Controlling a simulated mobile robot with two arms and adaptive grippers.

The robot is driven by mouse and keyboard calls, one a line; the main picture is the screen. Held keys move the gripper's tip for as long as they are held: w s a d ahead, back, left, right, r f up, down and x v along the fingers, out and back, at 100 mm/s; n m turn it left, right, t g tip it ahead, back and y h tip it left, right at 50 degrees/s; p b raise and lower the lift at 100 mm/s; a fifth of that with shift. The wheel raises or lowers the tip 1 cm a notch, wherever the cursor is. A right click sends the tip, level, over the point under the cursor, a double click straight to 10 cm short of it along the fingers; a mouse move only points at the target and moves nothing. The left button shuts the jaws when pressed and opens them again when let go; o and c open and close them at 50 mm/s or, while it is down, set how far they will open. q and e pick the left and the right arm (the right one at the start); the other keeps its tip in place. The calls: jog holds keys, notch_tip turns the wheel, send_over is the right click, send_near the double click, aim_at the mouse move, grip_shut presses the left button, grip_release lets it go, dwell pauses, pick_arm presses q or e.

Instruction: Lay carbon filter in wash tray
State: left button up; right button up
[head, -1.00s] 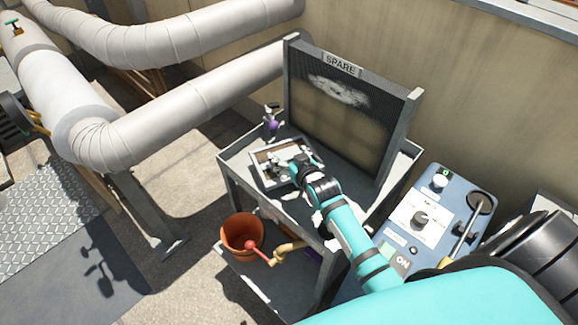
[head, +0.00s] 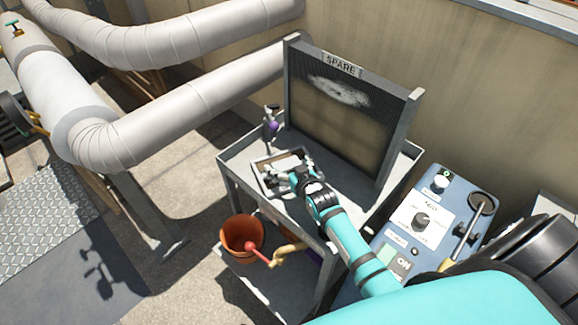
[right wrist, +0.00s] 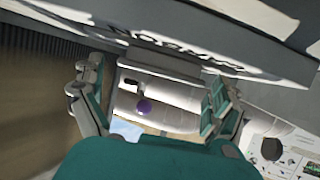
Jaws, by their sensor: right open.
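My right gripper (head: 286,172) is open over a small shallow framed item (head: 256,179) on the cart top. The item has a grey rim and a brownish inside. I cannot tell whether it is the wash tray, the carbon filter, or one in the other. The gripper and wrist hide part of it, and contact is unclear. In the right wrist view, the open fingers (right wrist: 155,92) stand wide apart with nothing held between them. A large mesh panel marked SPARE (head: 345,125) stands upright at the back of the cart. My left gripper is not in view.
The grey cart (head: 235,158) has a raised rim. A bottle with a purple part (head: 271,127) stands behind the framed item. An orange bucket (head: 241,236) is on the lower shelf. A blue control box (head: 428,222) stands to the right. Thick pipes (head: 190,105) run at the left.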

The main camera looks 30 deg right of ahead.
jog(key=p+v, duration=0.1)
jog(key=v, duration=1.1)
jog(key=shift+r, duration=0.1)
